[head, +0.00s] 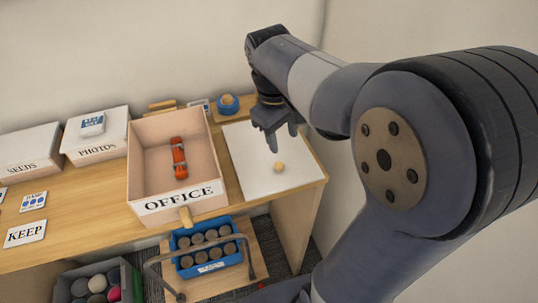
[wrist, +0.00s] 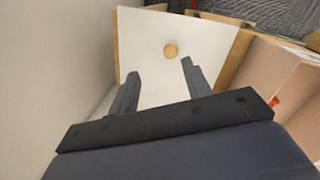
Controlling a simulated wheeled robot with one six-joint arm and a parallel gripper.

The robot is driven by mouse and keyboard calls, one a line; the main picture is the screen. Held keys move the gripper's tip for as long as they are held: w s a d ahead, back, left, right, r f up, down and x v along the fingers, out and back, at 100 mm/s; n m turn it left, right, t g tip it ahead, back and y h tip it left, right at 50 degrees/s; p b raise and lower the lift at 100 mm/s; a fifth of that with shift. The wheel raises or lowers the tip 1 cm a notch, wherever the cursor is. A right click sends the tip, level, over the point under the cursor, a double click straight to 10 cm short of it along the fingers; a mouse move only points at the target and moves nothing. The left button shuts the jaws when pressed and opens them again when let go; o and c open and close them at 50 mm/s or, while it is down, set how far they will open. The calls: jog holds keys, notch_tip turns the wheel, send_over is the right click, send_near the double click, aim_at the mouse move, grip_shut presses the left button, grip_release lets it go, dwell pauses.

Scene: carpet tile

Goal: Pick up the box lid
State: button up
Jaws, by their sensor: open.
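The box lid (head: 250,172) is a flat white panel lying on the right end of the wooden desk, beside the open OFFICE box (head: 172,204). A small round wooden knob (head: 279,166) stands on the lid. The lid (wrist: 145,35) and its knob (wrist: 171,51) also show in the wrist view. My gripper (head: 283,142) is open and empty, pointing down over the lid behind the knob. In the wrist view the knob appears beyond and between the two fingertips (wrist: 160,71), apart from both. My gripper and arm hide the lid's back right part.
The OFFICE box holds an orange-red item (head: 179,158). A blue tape roll (head: 228,103) lies behind the lid. PHOTOS (head: 97,152) and SEEDS (head: 30,158) boxes stand to the left. A blue crate (head: 207,268) of grey cylinders sits below. A wall runs close on the right.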

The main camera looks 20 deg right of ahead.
jog(key=m+y, duration=0.1)
jog(key=m, duration=0.1)
send_over(278, 164)
jog(key=shift+y, duration=0.3)
jog(key=f, duration=0.4)
jog(key=shift+s+d+b, duration=0.3)
jog(key=shift+w+a+f, duration=0.15)
jog(key=shift+f, duration=1.35)
jog(key=shift+w+a+f, duration=0.1)
jog(key=shift+w+f, duration=0.05)
jog(key=shift+f, duration=1.3)
jog(key=shift+c, duration=0.6)
grip_shut()
